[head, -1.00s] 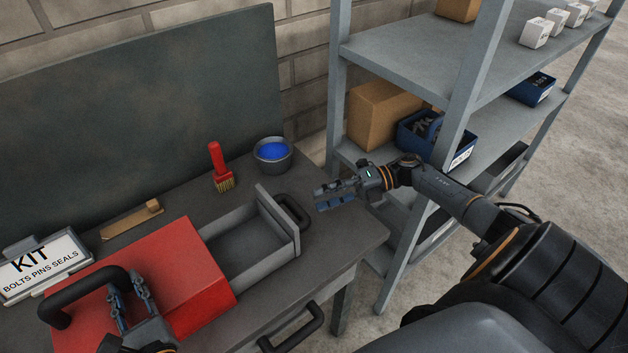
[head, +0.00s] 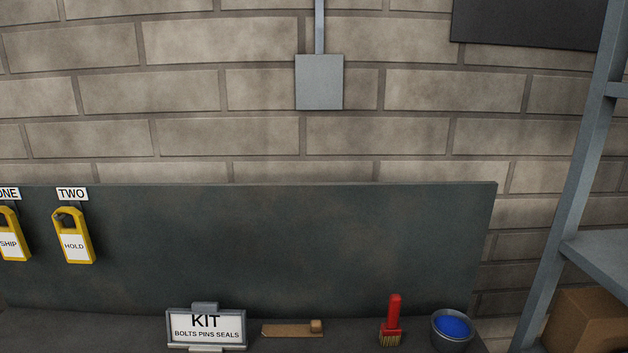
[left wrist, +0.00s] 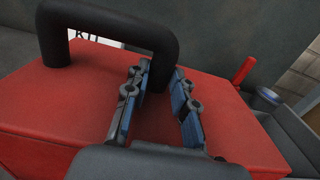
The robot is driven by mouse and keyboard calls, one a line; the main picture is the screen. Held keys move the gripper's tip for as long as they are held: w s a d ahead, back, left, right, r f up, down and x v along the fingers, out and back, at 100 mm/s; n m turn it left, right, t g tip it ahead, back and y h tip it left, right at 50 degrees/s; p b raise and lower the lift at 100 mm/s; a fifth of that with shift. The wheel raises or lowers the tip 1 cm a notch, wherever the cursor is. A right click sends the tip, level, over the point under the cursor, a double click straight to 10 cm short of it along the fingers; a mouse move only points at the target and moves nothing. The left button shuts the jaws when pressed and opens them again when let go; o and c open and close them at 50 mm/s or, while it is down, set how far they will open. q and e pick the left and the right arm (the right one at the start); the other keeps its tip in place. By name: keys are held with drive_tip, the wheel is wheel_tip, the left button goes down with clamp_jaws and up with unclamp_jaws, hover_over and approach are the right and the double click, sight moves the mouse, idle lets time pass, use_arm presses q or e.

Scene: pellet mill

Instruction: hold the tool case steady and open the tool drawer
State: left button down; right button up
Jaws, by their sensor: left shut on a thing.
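The red tool case (left wrist: 62,112) fills much of the left wrist view. Its black handle (left wrist: 112,28) arches over the top. My left gripper (left wrist: 161,78) is shut on the handle's near leg, which runs down between the two fingers. Part of the grey drawer (left wrist: 290,135) shows at the right edge, beside the case, and most of it is cut off. The head view now looks at the wall, so the case, the drawer and both grippers are out of it. My right gripper is in neither current view.
In the head view, a KIT sign (head: 206,328), a wooden scraper-like piece (head: 292,329), a red brush (head: 391,322) and a pot of blue stuff (head: 452,328) stand along the bench's back. Yellow tags (head: 73,236) hang on the dark panel (head: 280,250). A shelf post (head: 575,180) stands at right.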

use_arm(q)
drive_tip(key=c, duration=1)
unclamp_jaws()
drive_tip(key=shift+w+r, duration=0.1)
drive_tip(key=s, duration=1.2)
drive_tip(key=o, duration=0.5)
